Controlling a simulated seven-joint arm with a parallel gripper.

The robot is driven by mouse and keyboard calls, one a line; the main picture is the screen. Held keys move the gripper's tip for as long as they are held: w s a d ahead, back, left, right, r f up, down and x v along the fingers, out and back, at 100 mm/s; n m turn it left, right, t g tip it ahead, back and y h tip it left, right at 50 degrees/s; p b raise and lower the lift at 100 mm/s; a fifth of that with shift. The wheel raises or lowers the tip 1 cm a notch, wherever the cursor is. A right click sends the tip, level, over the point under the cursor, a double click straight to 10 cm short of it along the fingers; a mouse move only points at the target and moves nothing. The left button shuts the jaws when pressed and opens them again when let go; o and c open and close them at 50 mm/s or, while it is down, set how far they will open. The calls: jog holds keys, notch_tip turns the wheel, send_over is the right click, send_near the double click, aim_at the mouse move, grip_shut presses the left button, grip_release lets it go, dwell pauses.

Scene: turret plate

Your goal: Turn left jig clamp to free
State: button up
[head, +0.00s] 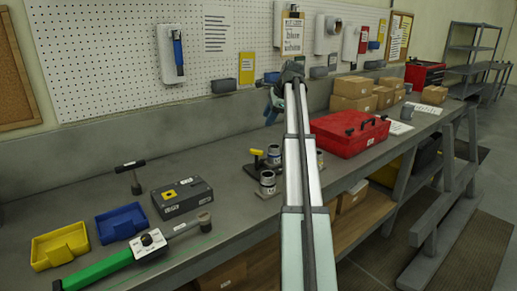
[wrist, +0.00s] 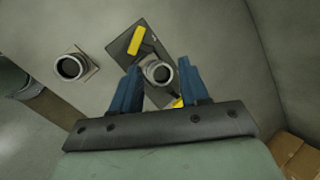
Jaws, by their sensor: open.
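In the head view, a clamp with a yellow handle (head: 257,152) stands on the bench beside a grey cylinder (head: 274,152). Another cylinder (head: 267,180) stands on a small plate nearer the front. In the wrist view, a dark plate (wrist: 122,45) carries a yellow handle (wrist: 137,41) and a round, hollow-topped cylinder (wrist: 159,73). A second yellow piece (wrist: 178,102) is partly hidden by my gripper. My gripper (wrist: 159,66) is open, with its blue fingers either side of the cylinder in the picture; contact cannot be told. In the head view my gripper (head: 272,106) points down above the bench.
Another cylinder on a pale plate (wrist: 88,76) is at left in the wrist view. In the head view a red case (head: 348,135) stands right of my arm. A dark grey box (head: 182,198), blue tray (head: 122,222) and yellow tray (head: 60,246) are at left. A pegboard wall rises behind.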

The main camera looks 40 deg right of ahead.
jog(key=s+m+g, duration=0.1)
jog(key=s+m, duration=0.1)
jog(key=m, duration=0.6)
send_near(258, 151)
jog(key=shift+y, duration=0.3)
jog(key=x, duration=0.8)
jog(key=shift+w+d+f, duration=0.2)
jog(key=shift+w+d, duration=0.05)
jog(key=shift+w, duration=0.2)
jog(key=shift+c, duration=0.2)
grip_shut()
